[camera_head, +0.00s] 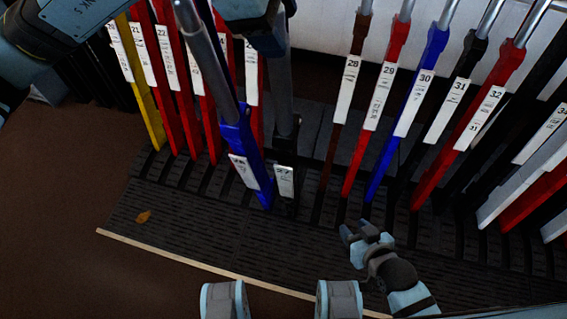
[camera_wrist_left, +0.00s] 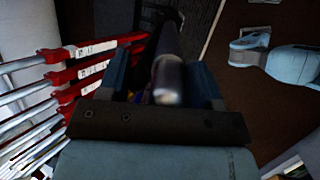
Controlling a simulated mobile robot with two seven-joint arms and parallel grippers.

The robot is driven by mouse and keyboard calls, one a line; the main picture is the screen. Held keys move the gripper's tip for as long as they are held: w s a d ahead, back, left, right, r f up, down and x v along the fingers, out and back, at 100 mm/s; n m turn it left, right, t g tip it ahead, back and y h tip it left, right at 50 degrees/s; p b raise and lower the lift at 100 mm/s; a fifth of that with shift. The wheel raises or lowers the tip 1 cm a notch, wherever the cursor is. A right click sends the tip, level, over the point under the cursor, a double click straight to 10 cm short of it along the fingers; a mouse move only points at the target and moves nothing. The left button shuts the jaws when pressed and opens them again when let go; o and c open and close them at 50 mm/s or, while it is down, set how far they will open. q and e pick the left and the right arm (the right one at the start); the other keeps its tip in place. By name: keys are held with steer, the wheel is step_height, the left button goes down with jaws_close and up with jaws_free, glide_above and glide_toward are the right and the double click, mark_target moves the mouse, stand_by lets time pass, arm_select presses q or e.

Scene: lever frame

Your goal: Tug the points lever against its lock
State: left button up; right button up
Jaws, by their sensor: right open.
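The lever labelled 27 (camera_head: 285,150) is black with a grey metal handle and leans towards me, out of line with levers 28 to 32. My left gripper (camera_head: 262,38) is at the top of its handle. In the left wrist view a metal handle end (camera_wrist_left: 167,82) lies between the two fingers (camera_wrist_left: 163,88); whether they press on it I cannot tell. The blue lever (camera_head: 238,135) beside it also leans towards me, its handle passing left of the gripper. My right gripper (camera_head: 366,236) is open and empty, low at the front of the frame.
Red and yellow levers (camera_head: 145,85) stand at the left. Brown, red, blue and black levers (camera_head: 400,120) stand at the right, close together. The dark slotted frame floor (camera_head: 200,215) ends at a pale edging strip (camera_head: 190,262). A small leaf (camera_head: 143,217) lies on it.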

arm_select(q)
steer(key=shift+w+f, duration=0.2)
steer(key=shift+f, duration=0.15)
arm_select(e)
steer(key=shift+w+d, duration=0.1)
steer(key=shift+w, duration=0.15)
arm_select(q)
steer(key=shift+w+r, duration=0.25)
steer(key=shift+r, duration=0.2)
arm_select(e)
steer(key=shift+s, duration=0.15)
